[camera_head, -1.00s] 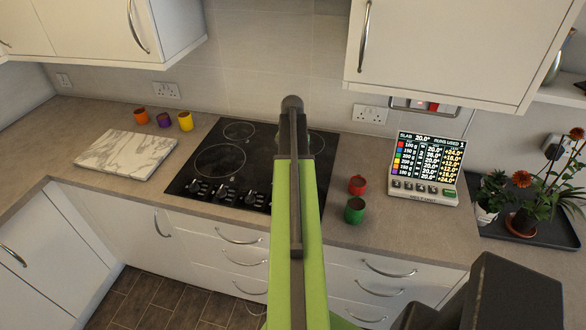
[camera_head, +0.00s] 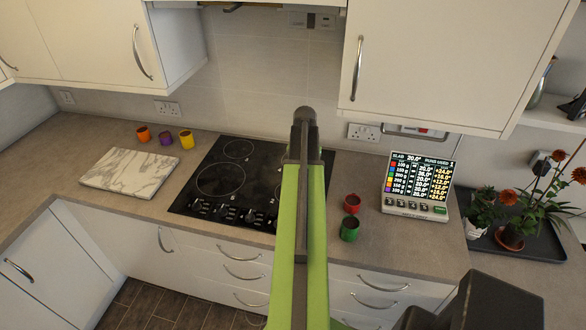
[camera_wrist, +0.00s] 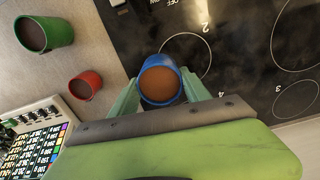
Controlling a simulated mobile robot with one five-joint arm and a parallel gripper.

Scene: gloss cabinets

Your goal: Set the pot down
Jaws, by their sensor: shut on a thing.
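A blue pot (camera_wrist: 160,60) with brown contents sits between the two green fingers of my gripper (camera_wrist: 160,80) in the wrist view. My gripper is shut on it. Seen from above, the pot is in front of the dark hob, near the marks 2 and 4; its height over the hob is hard to tell. In the head view my green arm hides the pot and the fingers. The black hob (camera_head: 222,180) has ring-marked zones, and part of its right side is behind my arm.
A green pot (camera_head: 349,229) and a red pot (camera_head: 352,203) stand right of the hob. A marble slab (camera_head: 130,172) lies left, with orange (camera_head: 143,134), purple (camera_head: 166,139) and yellow (camera_head: 187,140) pots behind it. A display unit (camera_head: 417,185) and a plant tray (camera_head: 540,236) stand at right.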

